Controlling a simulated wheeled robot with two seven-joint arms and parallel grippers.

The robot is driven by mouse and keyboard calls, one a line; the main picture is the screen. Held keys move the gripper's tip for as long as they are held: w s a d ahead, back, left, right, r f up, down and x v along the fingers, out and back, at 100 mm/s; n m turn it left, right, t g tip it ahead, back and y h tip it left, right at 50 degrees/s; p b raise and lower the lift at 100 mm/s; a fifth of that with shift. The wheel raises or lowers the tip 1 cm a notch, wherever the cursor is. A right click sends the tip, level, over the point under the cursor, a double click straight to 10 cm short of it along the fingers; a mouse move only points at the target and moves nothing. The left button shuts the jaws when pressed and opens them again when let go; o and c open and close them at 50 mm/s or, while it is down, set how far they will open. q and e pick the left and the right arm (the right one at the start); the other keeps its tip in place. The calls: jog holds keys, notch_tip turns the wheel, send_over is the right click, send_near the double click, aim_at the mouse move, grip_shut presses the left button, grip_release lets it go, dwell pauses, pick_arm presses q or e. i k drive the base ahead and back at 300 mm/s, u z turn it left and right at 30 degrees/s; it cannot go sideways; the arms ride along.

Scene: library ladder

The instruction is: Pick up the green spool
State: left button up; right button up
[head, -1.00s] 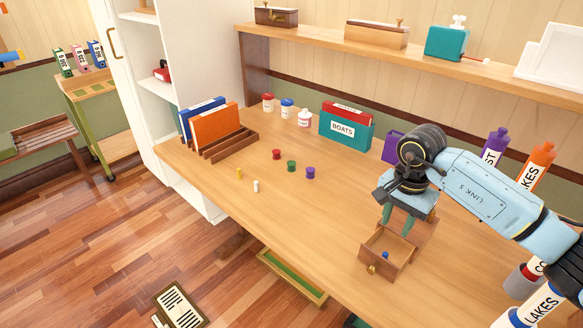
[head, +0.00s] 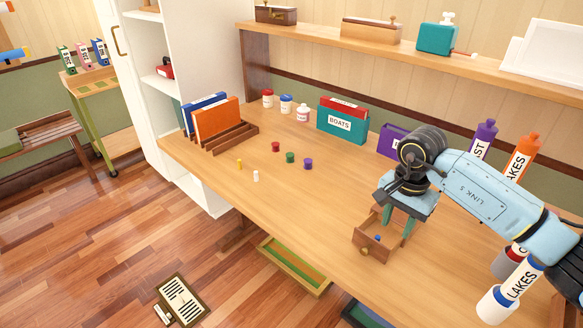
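The green spool (head: 290,157) stands on the wooden desk (head: 300,210), between a red spool (head: 276,147) and a purple spool (head: 308,163). Nothing touches it. My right gripper (head: 397,221) points down over a small wooden box with a pulled-out drawer (head: 372,250), well to the right of the green spool and nearer the front. Its two teal fingers look apart, with nothing seen between them. A small blue thing (head: 378,238) lies in the drawer. My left gripper is not in view.
A yellow piece (head: 239,164) and a white piece (head: 256,176) stand left of the spools. A file rack (head: 232,143), jars (head: 286,104) and the BOATS box (head: 340,127) stand behind. Bottles (head: 522,158) stand right. The desk between the spools and drawer is clear.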

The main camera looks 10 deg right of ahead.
aim_at(290, 155)
jog(key=z, duration=0.55)
jog(key=i, duration=1.1)
jog(key=u, duration=0.7)
